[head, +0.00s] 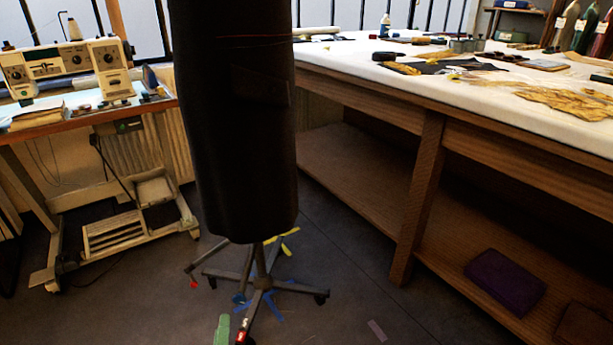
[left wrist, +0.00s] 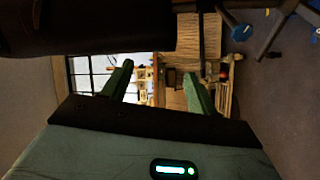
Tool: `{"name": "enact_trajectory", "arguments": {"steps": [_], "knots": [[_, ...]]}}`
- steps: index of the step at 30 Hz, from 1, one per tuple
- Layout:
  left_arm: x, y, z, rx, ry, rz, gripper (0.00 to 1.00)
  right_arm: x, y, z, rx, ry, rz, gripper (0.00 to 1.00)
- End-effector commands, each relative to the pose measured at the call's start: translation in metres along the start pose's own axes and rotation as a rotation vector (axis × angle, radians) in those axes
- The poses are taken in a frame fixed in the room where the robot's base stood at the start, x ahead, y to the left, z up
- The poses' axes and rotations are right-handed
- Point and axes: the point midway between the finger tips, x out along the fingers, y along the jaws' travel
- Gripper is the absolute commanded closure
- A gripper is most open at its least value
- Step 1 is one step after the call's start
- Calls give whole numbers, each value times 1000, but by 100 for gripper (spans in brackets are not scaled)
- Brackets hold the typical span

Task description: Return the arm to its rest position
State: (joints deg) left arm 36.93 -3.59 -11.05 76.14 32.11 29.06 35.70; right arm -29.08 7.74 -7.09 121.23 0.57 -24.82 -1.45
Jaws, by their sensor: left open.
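My left gripper (left wrist: 158,72) shows in the left wrist view with its two green fingers spread apart and nothing between them. In the head view, a green piece at the bottom edge looks like one of its fingertips (head: 222,330), low in front of the dress form's stand; the rest of that arm is out of the picture. My right gripper is in neither view.
A dark dress form (head: 235,120) stands close in front on a wheeled stand (head: 262,280), with coloured scraps around its legs. A sewing machine table (head: 90,112) is at left. A long work table (head: 480,95) with a lower shelf is at right. Floor between is mostly clear.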

Motion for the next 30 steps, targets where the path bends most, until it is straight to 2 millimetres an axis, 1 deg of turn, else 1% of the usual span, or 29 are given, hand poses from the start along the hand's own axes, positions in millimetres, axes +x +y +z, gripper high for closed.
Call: {"name": "enact_trajectory", "arguments": {"steps": [1, 3, 5, 8, 11, 14, 15, 17, 18, 20, 24, 26, 27, 29, 30], "knots": [[-7, 4, -2, 19, -14, -10, 41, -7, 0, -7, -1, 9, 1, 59], [-22, 11, -5, 64, -48, -32, 41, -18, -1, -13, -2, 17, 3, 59], [-34, 14, -6, 101, -77, -49, 41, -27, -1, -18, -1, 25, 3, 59], [-58, 19, -9, 170, -132, -84, 41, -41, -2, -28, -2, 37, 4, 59], [-87, 25, -12, 252, -199, -124, 41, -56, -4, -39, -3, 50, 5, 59], [-121, 34, -17, 346, -280, -169, 41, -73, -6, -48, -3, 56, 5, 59], [-136, 38, -20, 387, -316, -187, 41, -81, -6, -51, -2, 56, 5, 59], [-158, 44, -24, 449, -371, -213, 41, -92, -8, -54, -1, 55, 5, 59], [-174, 48, -28, 489, -409, -231, 41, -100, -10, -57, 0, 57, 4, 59], [-196, 56, -33, 549, -466, -256, 41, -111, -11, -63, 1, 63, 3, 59], [-245, 79, -49, 690, -597, -301, 41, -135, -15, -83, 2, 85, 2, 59], [-264, 92, -57, 749, -652, -316, 41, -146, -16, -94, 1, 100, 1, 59], [-276, 101, -63, 788, -689, -325, 41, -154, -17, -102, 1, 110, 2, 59], [-293, 116, -72, 848, -742, -335, 41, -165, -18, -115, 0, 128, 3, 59], [-304, 127, -79, 887, -775, -339, 41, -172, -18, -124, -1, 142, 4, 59]]}}
